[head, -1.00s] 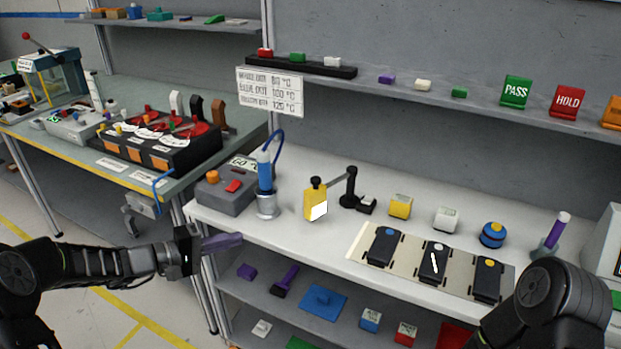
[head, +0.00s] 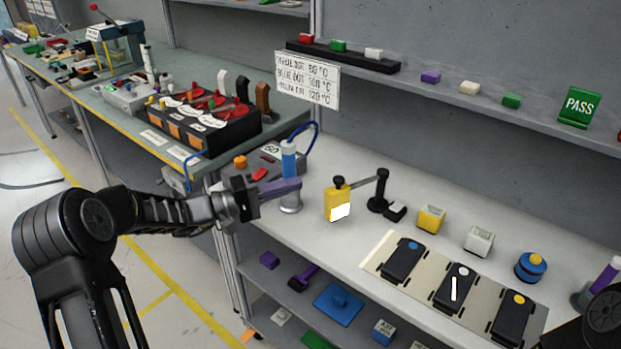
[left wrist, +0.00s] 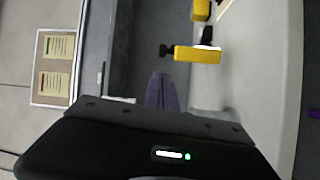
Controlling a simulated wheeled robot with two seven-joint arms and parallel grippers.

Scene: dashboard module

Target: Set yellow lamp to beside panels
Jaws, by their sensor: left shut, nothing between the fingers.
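A small yellow cube (head: 431,218), which looks like the yellow lamp, stands on the white bench; a yellow block at the top of the left wrist view (left wrist: 201,10) seems to be it. Three dark panels lie in a row on a pale mat (head: 378,250): blue-dotted (head: 402,262), white-marked (head: 457,290) and yellow-dotted (head: 511,318). My left gripper (head: 297,184), with purple fingers, is shut and empty, left of the cube and apart from it. Its fingers also show in the left wrist view (left wrist: 158,78).
A blue cylinder on a metal base (head: 289,160) is behind my fingers. A white cube (head: 479,240) and a blue round knob (head: 531,266) stand right of the yellow cube.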

